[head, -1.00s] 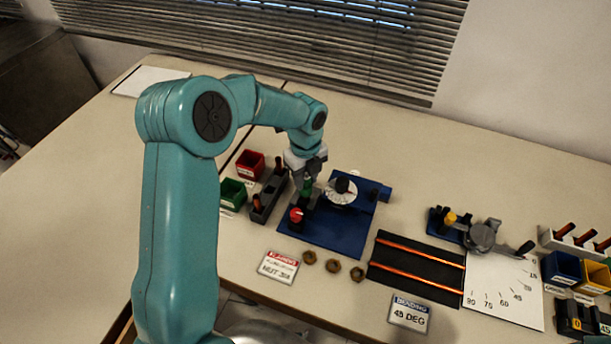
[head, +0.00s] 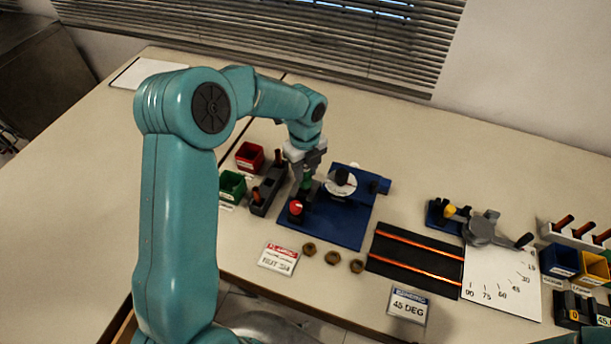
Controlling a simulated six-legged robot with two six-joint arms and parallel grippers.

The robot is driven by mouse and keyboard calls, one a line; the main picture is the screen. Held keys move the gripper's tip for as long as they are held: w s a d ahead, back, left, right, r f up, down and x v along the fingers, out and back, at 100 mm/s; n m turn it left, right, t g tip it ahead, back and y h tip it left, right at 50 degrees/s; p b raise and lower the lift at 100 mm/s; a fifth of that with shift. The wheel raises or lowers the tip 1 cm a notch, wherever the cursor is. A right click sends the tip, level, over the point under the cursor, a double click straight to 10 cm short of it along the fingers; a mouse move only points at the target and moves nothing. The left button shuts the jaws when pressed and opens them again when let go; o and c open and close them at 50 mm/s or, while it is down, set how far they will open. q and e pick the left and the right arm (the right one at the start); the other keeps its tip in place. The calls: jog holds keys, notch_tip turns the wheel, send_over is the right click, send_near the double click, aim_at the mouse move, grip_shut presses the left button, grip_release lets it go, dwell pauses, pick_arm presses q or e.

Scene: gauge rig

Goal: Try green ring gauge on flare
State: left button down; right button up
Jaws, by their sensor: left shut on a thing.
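My left gripper (head: 306,174) is shut on a small green piece (head: 307,182), which looks like the green ring gauge. It is above the left part of the blue flaring rig (head: 340,228), just behind a red-topped knob (head: 296,207). The gripper hides most of the green piece. I cannot make out the flare, or whether the green piece touches anything. A white dial with a dark hub (head: 341,182) is to the right of the gripper. My right gripper is not in view.
A green bin (head: 232,186), a red bin (head: 249,156) and a dark rack (head: 266,195) stand left of the rig. Brass nuts (head: 332,258) lie in front. A black mat with copper tubes (head: 415,264) and a bending tool (head: 482,230) are to the right.

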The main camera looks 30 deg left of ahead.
aim_at(305, 167)
pick_arm(q)
jog(key=shift+r+p, duration=2.25)
jog(key=shift+r, duration=0.8)
jog(key=shift+s, duration=0.15)
